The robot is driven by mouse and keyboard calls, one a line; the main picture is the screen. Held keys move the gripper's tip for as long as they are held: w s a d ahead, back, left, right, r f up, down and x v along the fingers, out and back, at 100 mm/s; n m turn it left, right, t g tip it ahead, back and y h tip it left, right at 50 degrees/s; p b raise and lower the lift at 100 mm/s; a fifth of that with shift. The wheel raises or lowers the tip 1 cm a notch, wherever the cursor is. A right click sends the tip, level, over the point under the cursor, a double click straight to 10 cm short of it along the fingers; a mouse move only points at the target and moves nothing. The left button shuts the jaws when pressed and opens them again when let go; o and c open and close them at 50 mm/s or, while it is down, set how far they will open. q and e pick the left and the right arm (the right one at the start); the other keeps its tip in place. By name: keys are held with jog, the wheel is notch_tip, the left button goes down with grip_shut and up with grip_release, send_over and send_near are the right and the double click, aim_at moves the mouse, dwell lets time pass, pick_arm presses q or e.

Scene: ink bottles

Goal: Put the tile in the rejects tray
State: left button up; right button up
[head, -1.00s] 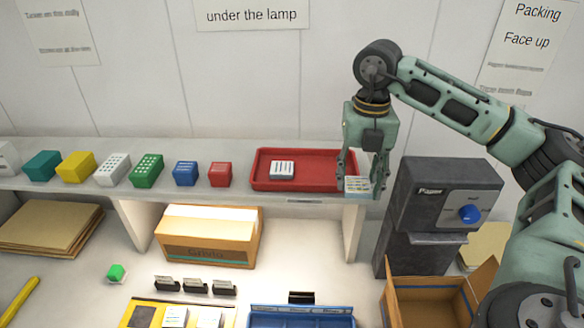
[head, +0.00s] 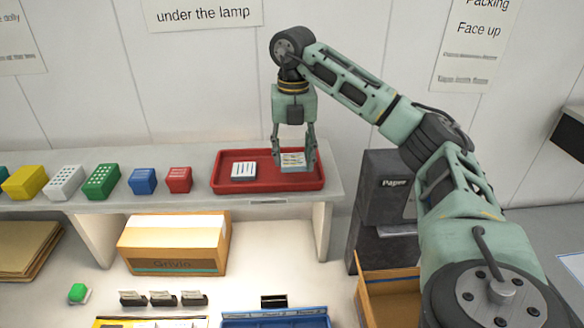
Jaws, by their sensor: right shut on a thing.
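The red tray (head: 226,186) lies on the shelf, right of the row of coloured blocks. A white tile with dark stripes (head: 243,171) lies in its left half. My right gripper (head: 294,163) points down over the tray's right half. It is shut on a pale tile with a blue-grey edge (head: 293,160). The held tile is over the tray floor, inside the rim as seen from here; whether it touches the floor I cannot tell. My left gripper is not in view.
Green (head: 102,181), blue (head: 143,180) and red (head: 178,179) blocks stand on the shelf left of the tray. A dark paper dispenser (head: 385,190) stands to the right. Below are a cardboard box (head: 175,243), an open carton (head: 385,297) and a blue tray (head: 275,318).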

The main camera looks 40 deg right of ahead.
aim_at(293, 160)
notch_tip(293, 160, down, 4)
jog(key=shift+r+p, duration=0.25)
jog(key=shift+p, duration=0.85)
jog(key=shift+f, duration=0.2)
jog(key=shift+f, duration=0.1)
jog(key=o, duration=1.2)
